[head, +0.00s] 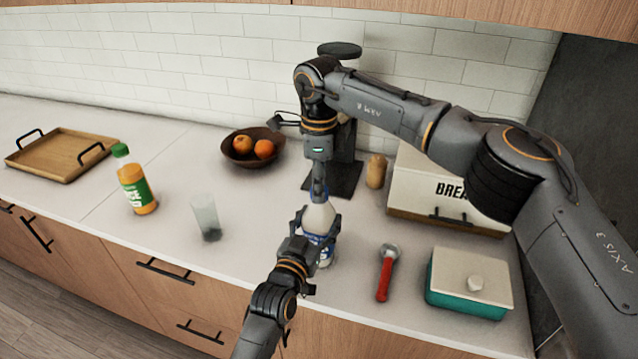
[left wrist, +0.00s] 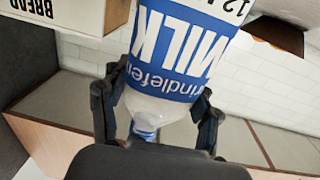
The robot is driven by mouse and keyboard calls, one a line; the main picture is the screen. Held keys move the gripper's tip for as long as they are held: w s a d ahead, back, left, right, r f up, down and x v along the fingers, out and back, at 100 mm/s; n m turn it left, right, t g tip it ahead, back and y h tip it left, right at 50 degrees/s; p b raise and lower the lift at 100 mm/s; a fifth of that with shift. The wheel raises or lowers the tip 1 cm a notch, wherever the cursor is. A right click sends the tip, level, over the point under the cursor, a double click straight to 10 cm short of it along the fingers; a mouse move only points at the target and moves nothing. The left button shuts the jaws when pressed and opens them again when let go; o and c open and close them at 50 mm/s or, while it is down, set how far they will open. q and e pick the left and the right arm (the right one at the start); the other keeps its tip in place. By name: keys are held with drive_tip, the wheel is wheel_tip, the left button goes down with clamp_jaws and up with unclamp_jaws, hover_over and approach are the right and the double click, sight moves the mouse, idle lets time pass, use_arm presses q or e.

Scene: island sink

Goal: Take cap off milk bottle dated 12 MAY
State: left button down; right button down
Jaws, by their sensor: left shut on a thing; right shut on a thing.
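The milk bottle (head: 319,217) stands upright on the counter, white with a blue label. In the left wrist view it appears upside down (left wrist: 180,50), with "MILK" and part of a date starting "12 M" showing. My left gripper (head: 316,225) is shut on the bottle's body, one finger on each side. My right gripper (head: 319,188) points straight down from above and is shut at the bottle's top, on the cap, which its fingers mostly hide in the head view. A bit of the blue cap (left wrist: 145,133) shows at the neck in the left wrist view.
A red-handled tool (head: 384,280), a teal container (head: 460,300) and a bread box (head: 450,200) are to the right. A glass (head: 206,218), juice bottle (head: 137,188), fruit bowl (head: 240,152) and wooden tray (head: 60,157) are to the left. A small jar (head: 376,171) stands behind.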

use_arm(q)
drive_tip(key=shift+f, duration=0.1)
use_arm(e)
drive_tip(key=n, duration=0.7)
drive_tip(key=shift+n, duration=0.4)
drive_tip(key=n, duration=0.7)
drive_tip(key=shift+r, duration=0.15)
drive_tip(key=shift+r, duration=0.95)
drive_tip(key=shift+r, duration=2.05)
use_arm(q)
drive_tip(key=shift+c, duration=1.2)
unclamp_jaws()
